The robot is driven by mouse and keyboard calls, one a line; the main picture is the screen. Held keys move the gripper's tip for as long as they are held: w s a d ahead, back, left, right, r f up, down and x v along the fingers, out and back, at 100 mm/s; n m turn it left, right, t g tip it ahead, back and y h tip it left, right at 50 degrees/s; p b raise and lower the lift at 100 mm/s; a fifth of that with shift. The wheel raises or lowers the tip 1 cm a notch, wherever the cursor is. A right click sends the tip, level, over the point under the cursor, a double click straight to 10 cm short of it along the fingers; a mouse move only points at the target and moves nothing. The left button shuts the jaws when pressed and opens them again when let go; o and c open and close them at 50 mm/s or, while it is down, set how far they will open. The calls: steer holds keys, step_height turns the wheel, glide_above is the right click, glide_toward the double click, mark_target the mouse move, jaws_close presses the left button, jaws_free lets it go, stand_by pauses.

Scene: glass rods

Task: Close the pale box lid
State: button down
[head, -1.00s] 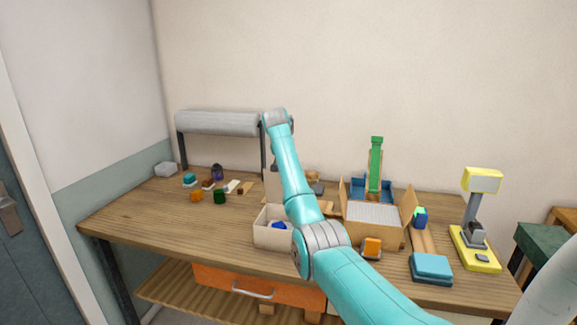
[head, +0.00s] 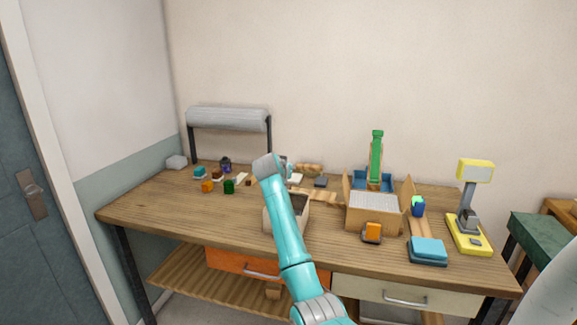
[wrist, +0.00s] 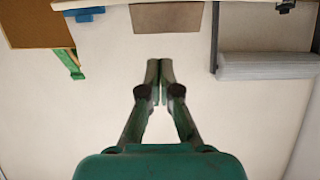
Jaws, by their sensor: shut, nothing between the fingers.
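The pale box (head: 303,222) stands on the wooden workbench, left of the cardboard box, partly hidden behind my arm. A strip of its inside shows dark to the right of my arm. I cannot make out its lid in the head view, where my arm covers that area. My gripper (wrist: 160,75) is shut and empty in the wrist view, its fingertips together against a plain pale background. In the head view its fingers are mostly hidden behind my wrist, above and behind the box.
An open cardboard box (head: 372,218) with raised flaps stands right of the pale box. Small blocks lie at the left, below a grey roll (head: 229,119). The front left bench is clear.

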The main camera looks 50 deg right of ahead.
steer(key=s+a+f+h, duration=0.1)
steer(key=a+f, duration=0.2)
steer(key=f, duration=0.3)
steer(key=s+a+f+t+h, duration=0.1)
steer(key=s+a+f+h, duration=0.1)
steer(key=a+f, duration=0.2)
steer(key=shift+f, duration=1.25)
steer(key=shift+s+a+f, duration=0.1)
step_height(320, 180, up, 6)
steer(key=f, duration=0.1)
steer(key=s+a+f, duration=0.3)
steer(key=a, duration=0.5)
steer(key=shift+s+a, duration=0.25)
steer(key=shift+a, duration=0.05)
steer(key=shift+f, duration=0.1)
